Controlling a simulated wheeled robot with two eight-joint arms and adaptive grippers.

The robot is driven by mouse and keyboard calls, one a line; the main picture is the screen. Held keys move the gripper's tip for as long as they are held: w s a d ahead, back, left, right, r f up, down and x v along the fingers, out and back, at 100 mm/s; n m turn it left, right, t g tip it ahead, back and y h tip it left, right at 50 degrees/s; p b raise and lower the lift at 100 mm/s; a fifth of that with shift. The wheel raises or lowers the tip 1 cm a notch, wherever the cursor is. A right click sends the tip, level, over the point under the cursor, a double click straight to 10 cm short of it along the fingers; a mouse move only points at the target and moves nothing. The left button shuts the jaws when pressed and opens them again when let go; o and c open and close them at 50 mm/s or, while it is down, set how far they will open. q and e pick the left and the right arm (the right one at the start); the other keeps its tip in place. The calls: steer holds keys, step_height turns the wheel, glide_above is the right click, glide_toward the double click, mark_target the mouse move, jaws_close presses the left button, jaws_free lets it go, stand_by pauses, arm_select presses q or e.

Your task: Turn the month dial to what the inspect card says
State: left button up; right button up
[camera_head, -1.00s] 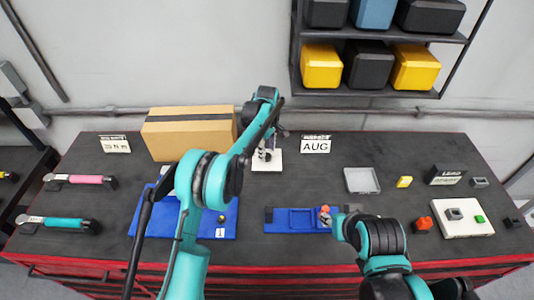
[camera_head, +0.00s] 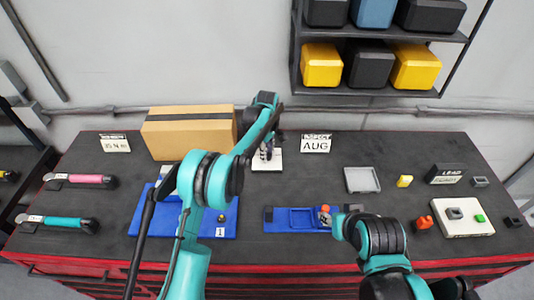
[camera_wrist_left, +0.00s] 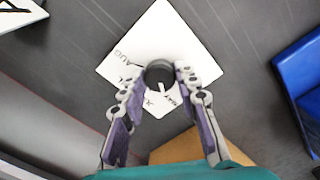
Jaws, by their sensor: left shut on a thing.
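The month dial is a white square plate (camera_head: 269,166) lying on the bench, with a dark round knob (camera_wrist_left: 159,73) at its middle. In the left wrist view, "AUG" is printed near one edge, and other month letters are partly covered by my fingers. My left gripper (camera_wrist_left: 158,76) reaches down from above and is shut on the knob, one finger on each side. In the head view this gripper (camera_head: 267,152) hides most of the dial. The inspect card (camera_head: 316,144) stands right of the dial and reads "AUG". My right arm shows at lower right, but its gripper does not show.
A cardboard box (camera_head: 188,138) stands left of the dial. A blue mat (camera_head: 146,217) lies in front of it, partly behind my left arm. A blue tray (camera_head: 282,226), a grey tray (camera_head: 362,180) and a white plate (camera_head: 468,229) lie to the right. Bench between dial and blue tray is clear.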

arm_select(q)
steer(key=m+b, duration=0.1)
steer(key=m, duration=0.3)
steer(key=shift+m+b, duration=0.35)
steer(key=shift+m, duration=0.05)
steer(key=m+b, duration=0.1)
steer(key=m, duration=0.5)
steer(key=m+b, duration=0.1)
steer(key=m, duration=0.5)
steer(key=shift+m, duration=0.4)
steer(key=m, duration=0.6)
steer(key=o, duration=1.2)
steer(key=shift+c, duration=0.2)
